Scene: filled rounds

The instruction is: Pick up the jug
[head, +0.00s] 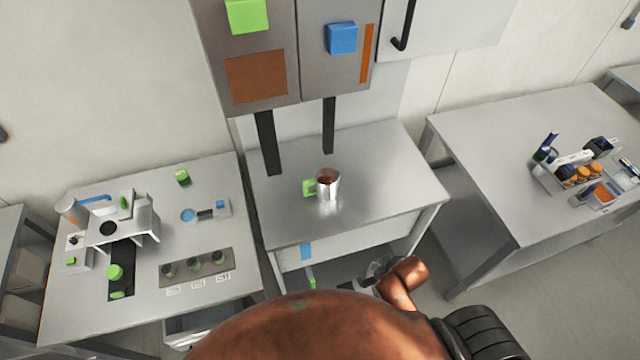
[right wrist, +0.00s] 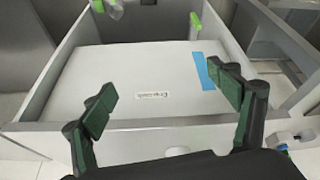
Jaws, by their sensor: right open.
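The jug (head: 327,183) is a small metal jug with a green handle (head: 310,187) on its left side and brown contents inside. It stands upright on the middle metal table (head: 365,160) in the head view. My right gripper (right wrist: 165,95) is open and empty in the right wrist view, with dark green finger pads spread apart. It faces a white panel with a small label and a blue strip (right wrist: 204,71). The jug is not in the right wrist view. In the head view my right arm is low in front of the table, apart from the jug. My left gripper is not in view.
A grey cabinet (head: 262,75) with two black posts (head: 268,142) stands behind the jug. The left table (head: 75,300) holds a machine and small items. The right table (head: 480,160) carries a filled caddy. The metal around the jug is clear.

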